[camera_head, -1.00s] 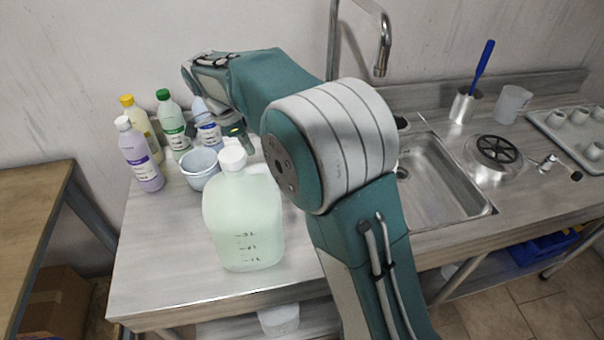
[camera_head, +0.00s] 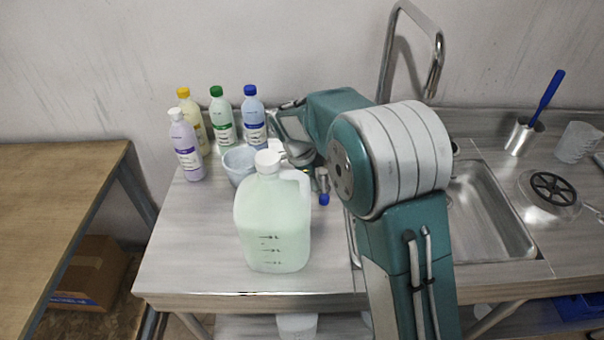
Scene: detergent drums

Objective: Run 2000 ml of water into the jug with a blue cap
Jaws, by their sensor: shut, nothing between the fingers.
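A large pale green translucent jug (camera_head: 272,230) stands upright near the counter's front edge, with a white cap (camera_head: 268,162) and level marks. The blue cap I see clearly is on a slim bottle (camera_head: 252,122) at the back. A tall curved metal tap (camera_head: 437,65) rises behind the steel sink (camera_head: 495,225). My gripper (camera_head: 308,168) is shut and empty, behind and right of the jug's top. Its fingertips are partly hidden, and I cannot tell how near it is to the jug. My arm covers the sink's left part.
Purple (camera_head: 186,150), yellow-capped (camera_head: 192,115) and green-capped (camera_head: 221,122) bottles stand at the back left. A grey-blue bucket (camera_head: 238,163) is behind the jug. A small blue-ended piece (camera_head: 324,198) is beside my gripper. The counter's front left is clear.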

